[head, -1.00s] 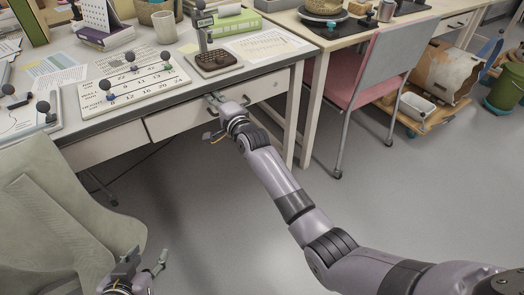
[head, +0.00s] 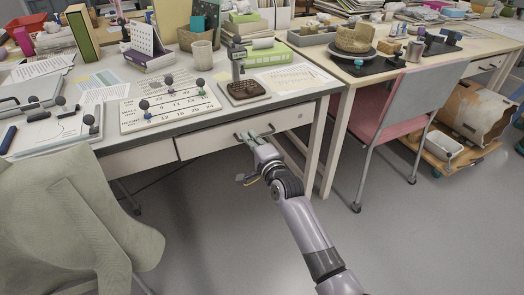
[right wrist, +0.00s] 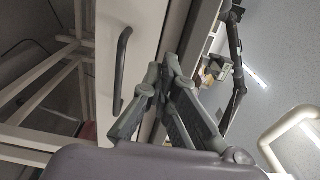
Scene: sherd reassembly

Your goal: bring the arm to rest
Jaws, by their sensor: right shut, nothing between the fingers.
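My right arm reaches forward from the bottom of the head view. Its gripper (head: 254,139) is at the front of the desk drawer (head: 200,145), close to the drawer handle. The right wrist view shows the gripper (right wrist: 163,72) with its fingers together and nothing between them. The dark bar handle (right wrist: 121,68) lies beside the fingers there, with a gap between. The drawer looks closed. My left gripper is out of view.
The desk (head: 120,147) carries a number board (head: 170,108), a small stand (head: 237,70) and papers. A pink chair (head: 410,100) stands right of the arm. A grey-green draped cloth (head: 75,220) is at left. Grey floor is open around my arm.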

